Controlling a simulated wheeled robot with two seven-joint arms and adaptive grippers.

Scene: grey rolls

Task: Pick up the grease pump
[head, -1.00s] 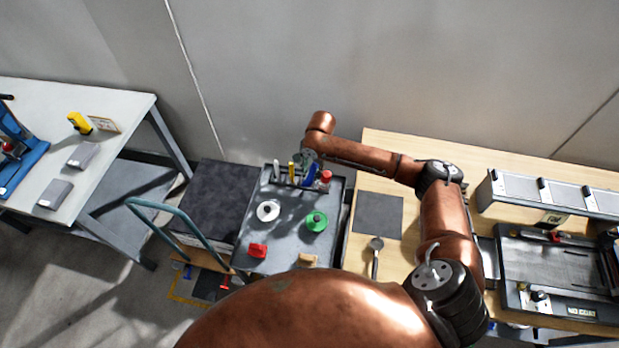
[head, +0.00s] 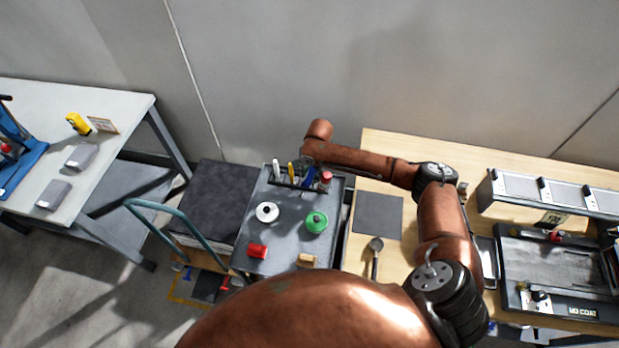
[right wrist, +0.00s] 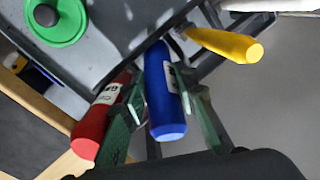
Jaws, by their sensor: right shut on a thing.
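My right gripper (right wrist: 166,122) is shut on a blue cylinder (right wrist: 165,85) with a white label, its fingers on either side of it. In the head view the gripper (head: 308,166) is at the back of the grey cart tray (head: 290,240), where the blue cylinder (head: 308,176) stands in a rack. A red cylinder with a label (right wrist: 98,122) is just outside one finger, and a yellow handle (right wrist: 225,43) is on the other side. The labels are too small to read, so I cannot tell by name which is the grease pump. My left gripper is not in view.
A white disc (head: 267,212), a green round part (head: 316,221) and a red block (head: 257,251) lie on the tray. A wooden bench (head: 425,234) is on the right and a white table (head: 90,150) on the left. A wall stands behind.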

